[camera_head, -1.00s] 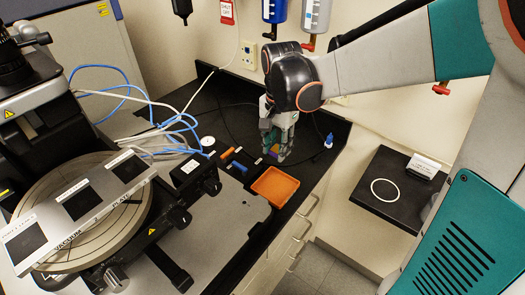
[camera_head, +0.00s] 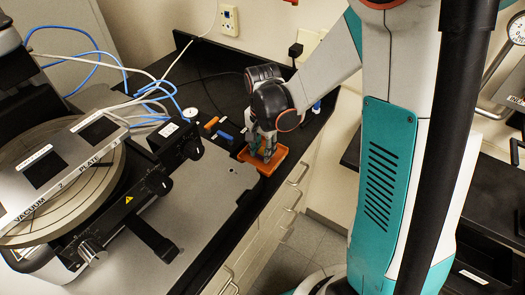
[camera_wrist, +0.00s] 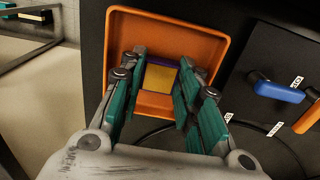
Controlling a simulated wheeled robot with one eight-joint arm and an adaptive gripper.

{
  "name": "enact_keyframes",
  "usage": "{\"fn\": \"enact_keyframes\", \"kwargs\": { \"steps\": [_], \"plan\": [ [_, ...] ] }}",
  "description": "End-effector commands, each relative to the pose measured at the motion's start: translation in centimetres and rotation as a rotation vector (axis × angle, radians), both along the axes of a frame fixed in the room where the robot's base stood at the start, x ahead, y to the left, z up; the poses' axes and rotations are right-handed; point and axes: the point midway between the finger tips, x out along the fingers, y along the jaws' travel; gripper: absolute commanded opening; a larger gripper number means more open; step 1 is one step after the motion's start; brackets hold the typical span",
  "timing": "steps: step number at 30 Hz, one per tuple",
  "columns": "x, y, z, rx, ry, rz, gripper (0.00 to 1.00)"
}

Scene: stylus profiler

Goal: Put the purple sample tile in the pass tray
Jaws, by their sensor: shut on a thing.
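My gripper (camera_head: 263,152) is over the orange tray (camera_head: 268,172) on the black bench top. In the wrist view my gripper (camera_wrist: 160,85) is shut on the purple sample tile (camera_wrist: 164,61), which shows a purple edge and a yellow face. The tile is between the fingers, within the outline of the orange tray (camera_wrist: 170,20). I cannot tell whether the tile touches the tray floor. In the head view the fingers hide most of the tile. No pass label can be read on the tray.
A small blue-capped bottle (camera_head: 316,107) stands behind the arm.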

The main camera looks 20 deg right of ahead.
Motion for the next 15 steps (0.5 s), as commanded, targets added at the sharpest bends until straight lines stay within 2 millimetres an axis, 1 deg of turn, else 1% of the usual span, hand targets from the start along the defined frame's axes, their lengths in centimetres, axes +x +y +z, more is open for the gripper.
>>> {"fn": "enact_keyframes", "kwargs": {
  "steps": [1,8,11,12,14,15],
  "plan": [
    [0.01,0.01,-0.36,0.000,0.000,0.000,0.00],
    [-0.01,0.00,-0.26,0.000,0.000,0.000,0.00],
    [-0.01,0.00,-0.57,0.000,0.000,0.000,0.00],
    [-0.01,0.00,-0.62,0.000,0.000,0.000,0.33],
    [-0.01,0.00,-0.52,0.000,0.000,0.000,0.46],
    [-0.01,0.00,-0.51,0.000,0.000,0.000,0.51]
  ]
}}
